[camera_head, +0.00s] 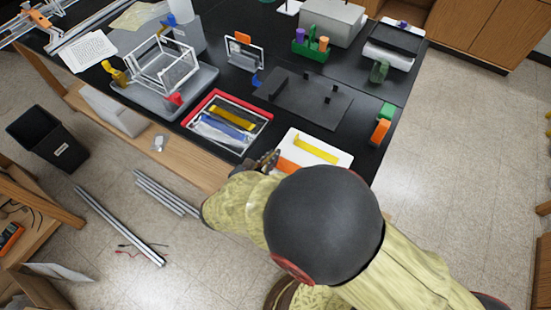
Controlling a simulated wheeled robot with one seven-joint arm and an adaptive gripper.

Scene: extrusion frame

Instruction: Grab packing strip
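A yellow strip (316,149) lies slanted on a white tray (341,158) at the front right of the black bench. An orange piece (288,166) shows at that tray's left edge, partly hidden by my arm. Another yellow strip (232,117) lies in a red-and-white framed tray (262,111), with blue and clear pieces beside it. I cannot tell which strip is the packing strip. My gripper (268,159) is at the bench's front edge, between the two trays, left of the white one. It is small and dark here, and its finger opening is unclear.
A dark plate with posts (306,98) lies behind the white tray. A clear-framed box (163,64) on a grey tray stands at left. Orange (380,131) and green blocks sit at the right edge. Floor at right is clear; metal bars (120,227) lie on the left floor.

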